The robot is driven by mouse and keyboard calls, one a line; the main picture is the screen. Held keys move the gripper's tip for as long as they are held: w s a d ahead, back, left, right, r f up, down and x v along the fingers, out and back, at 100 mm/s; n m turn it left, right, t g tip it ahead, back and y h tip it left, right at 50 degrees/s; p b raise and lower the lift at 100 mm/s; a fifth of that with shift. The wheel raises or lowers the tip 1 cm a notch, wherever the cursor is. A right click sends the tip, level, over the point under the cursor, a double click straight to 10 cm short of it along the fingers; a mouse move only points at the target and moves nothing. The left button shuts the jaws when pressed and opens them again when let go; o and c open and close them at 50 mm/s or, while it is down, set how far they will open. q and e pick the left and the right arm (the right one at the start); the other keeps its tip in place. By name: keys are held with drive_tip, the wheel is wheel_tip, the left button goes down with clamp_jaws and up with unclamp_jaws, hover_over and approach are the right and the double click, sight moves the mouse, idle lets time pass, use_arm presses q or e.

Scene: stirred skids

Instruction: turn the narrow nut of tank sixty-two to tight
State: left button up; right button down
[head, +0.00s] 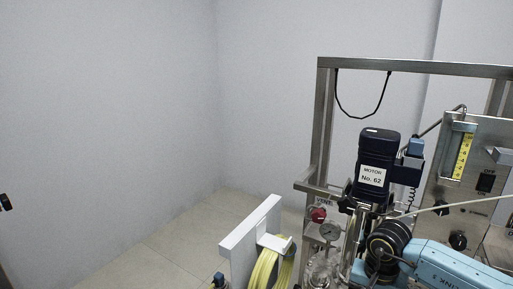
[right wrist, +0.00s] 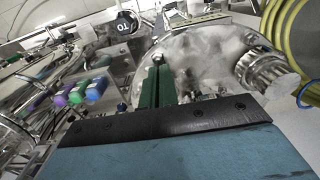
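The motor labelled No. 62 (head: 378,165) stands dark and upright on the steel skid in the head view. A glass-like vessel (head: 324,268) shows below it, partly cut off by the lower edge. In the right wrist view, a round metal lid (right wrist: 205,55) with fittings lies beyond my right gripper (right wrist: 160,68). Its two green fingers are close together, and their tips are beside a small pale fitting (right wrist: 158,58). I cannot tell whether they hold it. The narrow nut cannot be picked out for certain. My left gripper is not in view.
A white stand with a coiled yellow hose (head: 264,268) is left of the skid. A panel with a yellow scale (head: 463,156) is at right. Purple, green and blue knobs (right wrist: 77,96) lie left of my right gripper. A ribbed metal cap (right wrist: 268,72) is at right. Open floor lies left.

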drive_tip(key=shift+w+b, duration=0.25)
drive_tip(key=shift+b, duration=0.15)
drive_tip(key=shift+a+r, duration=0.1)
drive_tip(key=shift+s+a, duration=0.1)
drive_tip(key=shift+s, duration=0.05)
drive_tip(key=shift+s+a, duration=0.15)
wheel_tip(320, 180, up, 6)
drive_tip(key=p, duration=0.2)
drive_tip(key=shift+s+p, duration=0.1)
drive_tip(key=shift+p, duration=0.25)
